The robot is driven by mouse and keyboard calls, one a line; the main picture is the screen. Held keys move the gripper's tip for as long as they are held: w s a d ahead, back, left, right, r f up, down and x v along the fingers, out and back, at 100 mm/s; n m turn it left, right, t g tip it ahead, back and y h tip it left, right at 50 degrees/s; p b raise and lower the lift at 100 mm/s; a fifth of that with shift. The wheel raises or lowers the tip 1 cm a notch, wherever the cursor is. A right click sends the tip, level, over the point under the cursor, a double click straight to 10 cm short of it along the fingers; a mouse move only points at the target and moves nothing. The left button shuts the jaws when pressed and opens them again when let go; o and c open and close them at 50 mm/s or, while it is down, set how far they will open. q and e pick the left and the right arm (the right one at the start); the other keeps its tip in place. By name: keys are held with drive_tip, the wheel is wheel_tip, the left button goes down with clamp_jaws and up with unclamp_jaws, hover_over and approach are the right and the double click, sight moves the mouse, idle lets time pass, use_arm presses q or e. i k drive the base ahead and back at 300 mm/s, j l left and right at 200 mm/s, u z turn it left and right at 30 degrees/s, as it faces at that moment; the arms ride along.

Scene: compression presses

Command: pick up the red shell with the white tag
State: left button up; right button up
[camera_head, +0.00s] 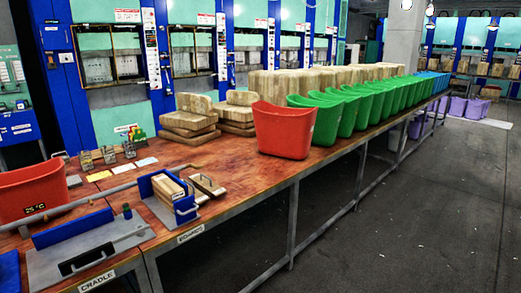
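A red tub-like shell (284,132) stands upright on the wooden bench, at the near end of a row of green shells (322,120). I see no white tag on its visible sides. A second red container (32,186) sits at the left edge of the picture, partly cut off. It bears a dark label reading about "25 °C", not a white tag. Neither of my grippers is in view.
A blue-sided holder with boards (168,196) and a grey metal tray marked CRADLE (85,255) lie on the near bench (240,170). Stacked wooden blocks (188,120) stand behind. Blue and green presses line the back. The floor (400,220) at right is clear.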

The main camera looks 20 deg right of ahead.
sight(279, 135)
drive_tip(key=i+l+z, duration=0.2)
drive_tip(key=i, duration=0.3)
drive_tip(key=i+l+z, duration=0.2)
drive_tip(key=i+l, duration=0.15)
drive_tip(key=i, duration=0.15)
